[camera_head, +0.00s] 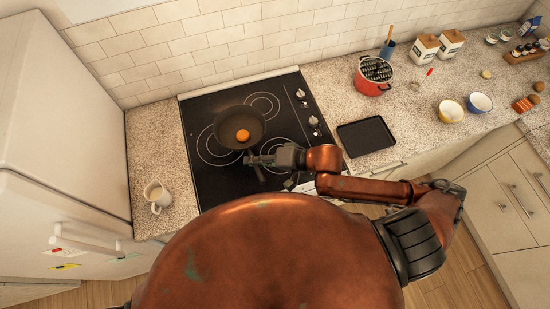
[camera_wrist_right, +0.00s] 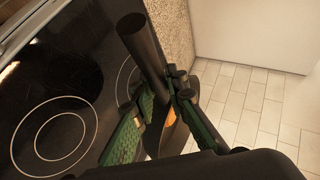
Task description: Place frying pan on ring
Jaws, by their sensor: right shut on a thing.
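The dark frying pan (camera_head: 226,131) is over the black cooktop (camera_head: 204,184), with a round orange item (camera_head: 242,136) in it. In the head view it overlaps part of the left burner ring (camera_head: 203,153). I cannot tell whether its base touches the glass. My right gripper (camera_head: 256,161) is at the pan's near side, shut on its handle. In the right wrist view the dark handle (camera_wrist_right: 139,42) passes between the green-padded fingers of this gripper (camera_wrist_right: 160,88). Another ring (camera_wrist_right: 58,137) shows bare there. My left gripper is not in view.
A red pot (camera_head: 370,86) and a black tray (camera_head: 366,137) stand right of the cooktop. A white mug (camera_head: 158,194) stands on the counter at left, near the fridge (camera_head: 62,120). The tiled wall bounds the back.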

